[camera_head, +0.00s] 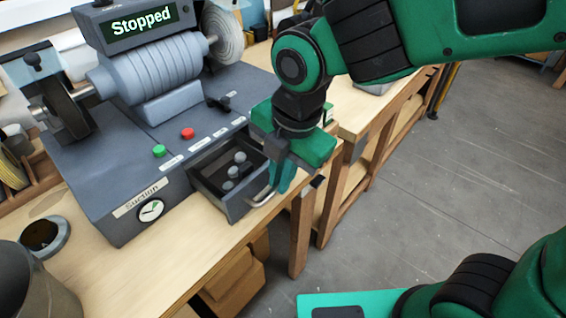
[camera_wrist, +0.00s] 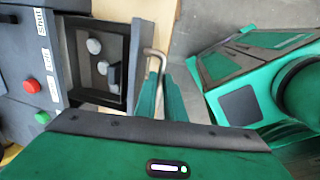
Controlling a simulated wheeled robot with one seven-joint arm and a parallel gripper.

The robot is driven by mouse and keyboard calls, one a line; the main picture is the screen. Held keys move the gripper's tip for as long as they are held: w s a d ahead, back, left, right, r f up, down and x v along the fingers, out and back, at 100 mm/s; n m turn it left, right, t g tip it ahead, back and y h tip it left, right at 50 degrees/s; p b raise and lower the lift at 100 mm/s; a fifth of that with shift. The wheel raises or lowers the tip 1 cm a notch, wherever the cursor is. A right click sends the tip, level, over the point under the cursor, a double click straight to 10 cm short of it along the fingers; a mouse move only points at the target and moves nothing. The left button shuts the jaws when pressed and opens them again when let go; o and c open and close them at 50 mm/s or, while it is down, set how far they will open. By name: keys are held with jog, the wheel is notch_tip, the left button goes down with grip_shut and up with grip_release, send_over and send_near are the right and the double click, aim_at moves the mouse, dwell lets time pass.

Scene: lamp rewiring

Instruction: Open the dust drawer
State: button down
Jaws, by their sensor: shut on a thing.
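The dust drawer (camera_head: 233,186) is a dark grey drawer at the front of the grinder's base, and it stands pulled out. Several small grey knob-like pieces lie inside it. Its pale metal handle (camera_head: 262,197) is on the drawer's front. My gripper (camera_head: 279,184) is at the right end of the handle, with its green fingers pointing down. In the wrist view the drawer (camera_wrist: 103,62) is at the upper left, and the handle (camera_wrist: 155,53) runs to the fingers (camera_wrist: 158,92), which are shut on it. The exact contact is partly hidden by the fingers.
The grinder (camera_head: 150,75) has a screen reading "Stopped", with green (camera_head: 159,151) and red (camera_head: 187,133) buttons on its base. The wooden bench (camera_head: 120,270) carries it. A dark round container (camera_head: 45,236) stands at the lower left. Grey floor (camera_head: 450,180) is open at right.

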jog(key=shift+w+r, duration=0.1)
jog(key=shift+w, duration=0.05)
jog(key=c, duration=2.1)
grip_release()
jog(key=r, duration=0.3)
jog(key=s+d+r, duration=0.1)
jog(key=r, duration=0.6)
jog(key=shift+s+d+r, duration=0.15)
jog(key=shift+d+r, duration=0.1)
jog(key=shift+d, duration=0.05)
